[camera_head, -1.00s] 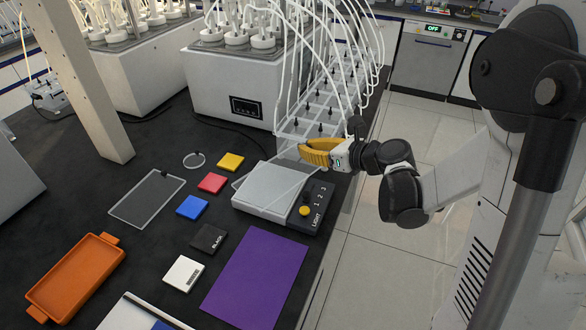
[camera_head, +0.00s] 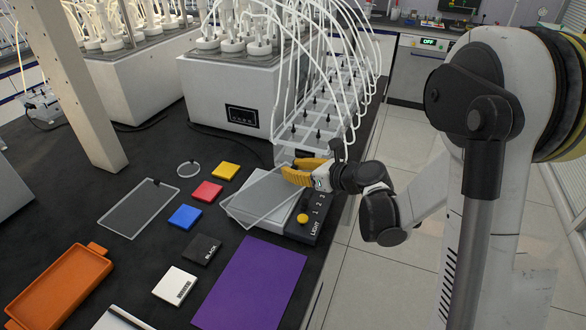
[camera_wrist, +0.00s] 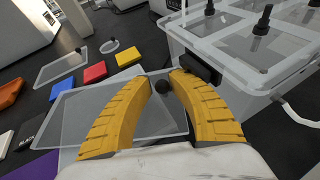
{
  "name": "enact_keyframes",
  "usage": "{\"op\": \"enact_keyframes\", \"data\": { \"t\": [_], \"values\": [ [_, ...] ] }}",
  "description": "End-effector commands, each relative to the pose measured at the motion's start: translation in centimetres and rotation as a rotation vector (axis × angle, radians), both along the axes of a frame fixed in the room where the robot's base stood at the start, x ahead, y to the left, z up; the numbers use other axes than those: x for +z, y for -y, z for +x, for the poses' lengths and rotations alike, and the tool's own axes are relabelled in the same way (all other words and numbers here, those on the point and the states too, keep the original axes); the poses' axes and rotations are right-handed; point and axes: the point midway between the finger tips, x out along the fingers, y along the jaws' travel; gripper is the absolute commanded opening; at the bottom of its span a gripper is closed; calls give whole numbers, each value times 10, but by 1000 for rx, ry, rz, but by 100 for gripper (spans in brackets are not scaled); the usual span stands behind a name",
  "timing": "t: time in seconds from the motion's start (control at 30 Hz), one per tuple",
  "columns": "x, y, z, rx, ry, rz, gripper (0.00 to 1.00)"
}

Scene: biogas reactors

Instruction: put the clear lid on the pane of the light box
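My gripper (camera_head: 310,168) is over the far right part of the light box (camera_head: 312,212). Its yellow fingers (camera_wrist: 162,82) are closed around the dark knob of a clear rectangular lid (camera_head: 258,200), which also shows in the wrist view (camera_wrist: 135,118). The lid overlaps the light box's pale pane (camera_head: 283,205) in the head view, turned relative to it, with one corner past the pane's left edge. It looks held above the pane; the gap cannot be judged. The box's control strip has a yellow button and the word LIGHT.
Another clear rectangular plate (camera_head: 138,208) and a clear ring-like disc (camera_head: 188,169) lie left. Yellow (camera_head: 225,171), red (camera_head: 207,191), blue (camera_head: 185,216), black (camera_head: 203,249) and white (camera_head: 175,284) tiles, a purple sheet (camera_head: 250,284) and an orange tray (camera_head: 58,286) lie nearby. Lidded clear containers (camera_head: 322,115) stand behind.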

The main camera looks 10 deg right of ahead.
Motion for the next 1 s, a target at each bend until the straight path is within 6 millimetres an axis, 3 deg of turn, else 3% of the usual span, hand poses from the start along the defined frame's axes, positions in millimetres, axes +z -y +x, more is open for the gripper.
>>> {"op": "enact_keyframes", "data": {
  "t": [0.43,0.8,1.0],
  "values": [
    [7,5,-6,-2,0,0,32],
    [38,49,-64,-4,0,0,32],
    [46,64,-85,-2,0,-1,32]
  ]
}}
